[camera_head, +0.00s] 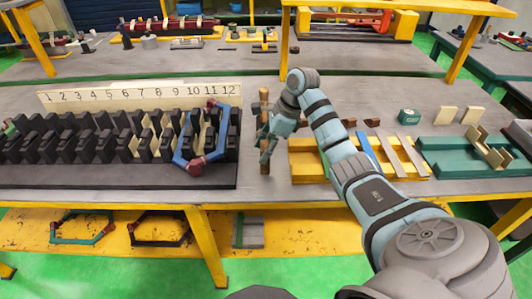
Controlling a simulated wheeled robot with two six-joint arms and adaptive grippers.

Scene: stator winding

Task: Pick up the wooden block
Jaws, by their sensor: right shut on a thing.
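My right gripper (268,143) comes in from the right and points down over the middle of the table. It is shut on a slim brown wooden block (264,98), which stands upright and shows above and below the fingers. The fingers hide the block's middle. I cannot tell whether its lower end touches the table. My left gripper is not in view.
A black slotted stator rack (90,178) with a numbered strip (140,93) and a blue coil frame (183,150) lies left. A yellow tray (308,168) and green tray (450,170) lie right. Small brown blocks (372,122) and beige blocks (446,115) lie behind them.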

